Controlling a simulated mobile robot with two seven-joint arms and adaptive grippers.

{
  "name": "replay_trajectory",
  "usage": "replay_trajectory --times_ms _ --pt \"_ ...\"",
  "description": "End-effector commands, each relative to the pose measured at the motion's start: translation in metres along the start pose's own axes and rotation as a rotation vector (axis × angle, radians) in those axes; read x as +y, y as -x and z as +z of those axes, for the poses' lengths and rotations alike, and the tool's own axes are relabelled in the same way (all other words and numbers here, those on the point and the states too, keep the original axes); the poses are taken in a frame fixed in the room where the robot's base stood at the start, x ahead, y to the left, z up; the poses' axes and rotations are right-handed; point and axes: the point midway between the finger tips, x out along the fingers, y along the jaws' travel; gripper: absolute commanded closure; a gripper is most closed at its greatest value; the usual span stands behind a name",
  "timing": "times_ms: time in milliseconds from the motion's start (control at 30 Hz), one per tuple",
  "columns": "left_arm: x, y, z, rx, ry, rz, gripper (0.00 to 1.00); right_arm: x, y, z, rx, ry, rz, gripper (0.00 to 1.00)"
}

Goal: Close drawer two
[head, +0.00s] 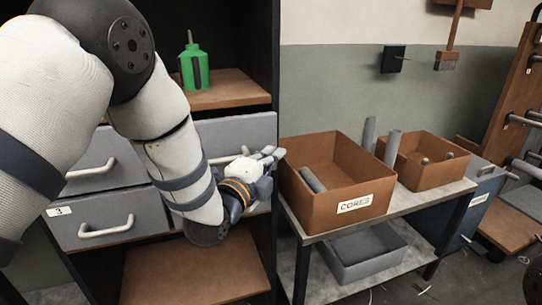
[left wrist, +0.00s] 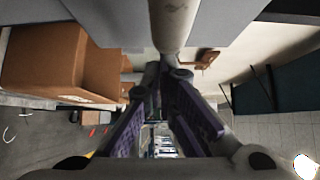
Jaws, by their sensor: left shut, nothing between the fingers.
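A cabinet with grey drawer fronts stands at left in the head view. The lower drawer (head: 140,201) bears a label 3 and a pale handle. My right gripper is out of view.
A green bottle (head: 193,65) stands on the wooden shelf above the drawers. To the right, a bench (head: 412,212) carries a brown box labelled CORES (head: 306,200) and another brown box (head: 423,178). A grey bin (head: 352,268) sits below.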

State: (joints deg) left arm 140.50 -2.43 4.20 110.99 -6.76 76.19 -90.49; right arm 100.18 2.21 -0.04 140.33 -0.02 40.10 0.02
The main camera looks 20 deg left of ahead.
Motion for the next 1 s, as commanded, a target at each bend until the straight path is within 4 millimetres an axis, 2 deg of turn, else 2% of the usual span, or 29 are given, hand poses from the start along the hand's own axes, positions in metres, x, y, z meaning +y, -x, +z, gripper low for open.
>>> replay_trajectory --times_ms 100,467,733,1000 --pt "0.001 -0.005 0.006 -0.001 0.001 0.001 1.0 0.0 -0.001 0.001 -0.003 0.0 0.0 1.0" --pt "0.0 -0.007 0.008 0.0 0.0 0.0 1.0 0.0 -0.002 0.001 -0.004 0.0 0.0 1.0" --pt "0.004 -0.036 0.036 0.0 0.001 0.003 1.0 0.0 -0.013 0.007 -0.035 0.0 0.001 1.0" --pt "-0.001 -0.041 0.042 -0.002 0.001 0.0 1.0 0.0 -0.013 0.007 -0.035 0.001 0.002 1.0"
